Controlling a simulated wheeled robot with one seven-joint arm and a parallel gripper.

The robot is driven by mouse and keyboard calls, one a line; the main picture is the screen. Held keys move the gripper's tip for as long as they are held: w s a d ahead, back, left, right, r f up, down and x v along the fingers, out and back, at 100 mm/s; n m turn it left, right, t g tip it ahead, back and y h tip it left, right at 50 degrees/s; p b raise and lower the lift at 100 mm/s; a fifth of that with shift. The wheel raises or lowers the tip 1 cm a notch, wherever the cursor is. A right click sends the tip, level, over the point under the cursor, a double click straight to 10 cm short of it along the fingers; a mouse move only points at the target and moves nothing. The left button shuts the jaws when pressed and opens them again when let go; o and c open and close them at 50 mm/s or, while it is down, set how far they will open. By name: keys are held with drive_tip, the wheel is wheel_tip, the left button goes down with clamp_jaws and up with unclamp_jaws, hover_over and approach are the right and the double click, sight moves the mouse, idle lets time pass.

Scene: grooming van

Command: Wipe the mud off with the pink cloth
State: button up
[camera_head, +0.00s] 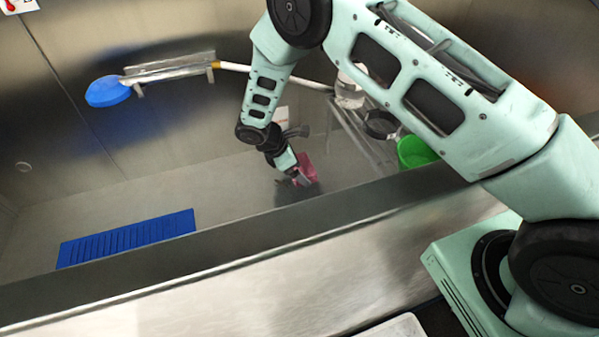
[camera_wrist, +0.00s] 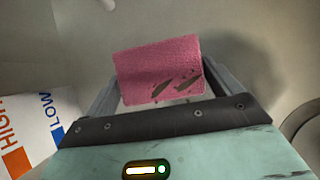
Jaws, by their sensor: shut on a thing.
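The pink cloth (camera_head: 307,166) is held in my gripper (camera_head: 299,178), down inside the steel tub in the head view. In the wrist view the cloth (camera_wrist: 158,62) fills the space between the two fingers of my gripper (camera_wrist: 160,92), which are shut on it. Brown mud-like marks (camera_wrist: 175,84) show near the cloth's lower edge; I cannot tell whether they are smears on the cloth or something else. I make out no separate mud patch on the tub in either view. The surface behind the cloth is partly hidden by it.
A blue slatted mat (camera_head: 126,238) lies at the tub's left. A blue round-headed tool (camera_head: 107,92) rests on a wall rack. A green bowl (camera_head: 416,150) stands right. The tub's front rim (camera_head: 240,245) runs before me. A HIGH/LOW label (camera_wrist: 30,130) shows at left.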

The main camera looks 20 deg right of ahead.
drive_tip(key=shift+w+f, duration=0.15)
drive_tip(key=shift+w, duration=0.1)
drive_tip(key=shift+a, duration=0.15)
